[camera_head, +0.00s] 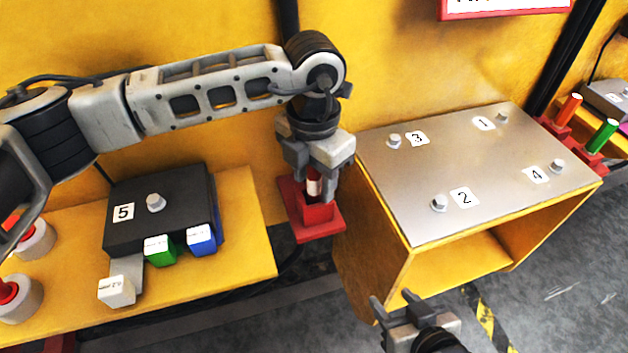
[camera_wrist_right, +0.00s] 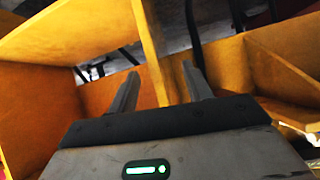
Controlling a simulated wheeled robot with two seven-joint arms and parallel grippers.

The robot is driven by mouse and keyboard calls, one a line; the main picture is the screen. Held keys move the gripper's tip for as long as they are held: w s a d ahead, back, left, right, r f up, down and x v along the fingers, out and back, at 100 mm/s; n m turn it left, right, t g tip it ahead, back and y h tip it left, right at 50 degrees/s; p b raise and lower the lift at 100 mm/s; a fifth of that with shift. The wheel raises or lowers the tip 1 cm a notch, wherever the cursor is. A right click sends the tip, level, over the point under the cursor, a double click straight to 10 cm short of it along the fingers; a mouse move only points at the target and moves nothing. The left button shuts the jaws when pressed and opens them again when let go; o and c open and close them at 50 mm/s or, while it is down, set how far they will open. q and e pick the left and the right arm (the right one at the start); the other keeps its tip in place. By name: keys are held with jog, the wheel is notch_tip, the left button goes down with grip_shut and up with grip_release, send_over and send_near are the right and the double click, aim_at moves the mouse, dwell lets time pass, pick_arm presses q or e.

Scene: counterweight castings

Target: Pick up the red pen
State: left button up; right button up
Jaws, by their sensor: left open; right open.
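A pen (camera_head: 314,187) with a white band and a dark reddish part above it stands upright in a red holder (camera_head: 318,213) at the middle of the head view. My left gripper (camera_head: 316,192) points down over this holder, open, with its fingers on either side of the pen. The fingers and wrist hide much of the pen. An orange-red pen (camera_head: 569,108) stands in another red holder at the far right. My right gripper (camera_head: 393,302) is open and empty in front of the cabinet. Its fingers also show in the right wrist view (camera_wrist_right: 161,88).
A yellow cabinet with a metal top (camera_head: 440,170), bearing numbered labels and bolts, stands right of the left gripper. A green pen (camera_head: 603,136) stands at far right. A black box (camera_head: 135,205) with coloured blocks sits on the yellow shelf (camera_head: 245,250) at left.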

pick_arm(q)
grip_shut()
